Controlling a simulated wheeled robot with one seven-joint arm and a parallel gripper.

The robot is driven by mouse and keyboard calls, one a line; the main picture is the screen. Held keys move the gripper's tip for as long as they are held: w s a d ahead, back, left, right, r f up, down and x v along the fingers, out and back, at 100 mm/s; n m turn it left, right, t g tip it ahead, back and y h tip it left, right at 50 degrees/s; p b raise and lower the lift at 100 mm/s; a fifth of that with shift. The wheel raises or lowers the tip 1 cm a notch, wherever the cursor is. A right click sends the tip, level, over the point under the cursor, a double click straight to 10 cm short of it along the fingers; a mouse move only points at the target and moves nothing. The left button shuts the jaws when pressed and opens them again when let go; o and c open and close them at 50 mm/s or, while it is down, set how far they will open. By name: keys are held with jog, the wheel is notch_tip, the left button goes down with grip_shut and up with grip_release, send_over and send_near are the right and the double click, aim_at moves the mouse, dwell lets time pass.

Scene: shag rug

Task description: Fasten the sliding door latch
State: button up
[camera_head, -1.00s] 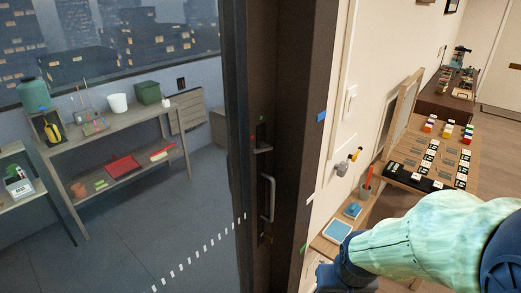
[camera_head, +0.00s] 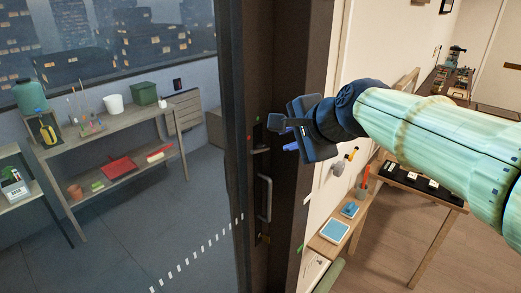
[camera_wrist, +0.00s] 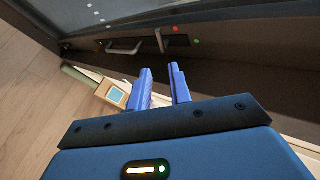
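The dark sliding door edge (camera_head: 257,80) stands upright in the middle of the head view. A small metal latch lever (camera_head: 260,150) sticks out of its dark plate, above a grey pull handle (camera_head: 265,198). In the wrist view the latch lever (camera_wrist: 159,41) lies ahead of the fingers, with the pull handle (camera_wrist: 124,47) to its left. Green and red dots sit beside the lever. My gripper (camera_head: 284,135) is just right of the lever and slightly above it, apart from it. In the wrist view my gripper (camera_wrist: 160,70) is open with nothing between its blue fingers.
The dark door frame (camera_head: 297,200) stands close to my gripper. A wall-side shelf with a blue-topped box (camera_head: 334,231) is below right. A wooden table (camera_head: 440,197) stands further right. Beyond the door are shelves (camera_head: 120,135) and open grey floor.

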aim_at(259, 151)
jog(key=shift+f, duration=0.1)
jog(key=b+x, duration=0.1)
jog(key=x, duration=1.6)
jog(key=shift+w+f, duration=0.1)
jog(key=shift+w, duration=0.1)
grip_shut()
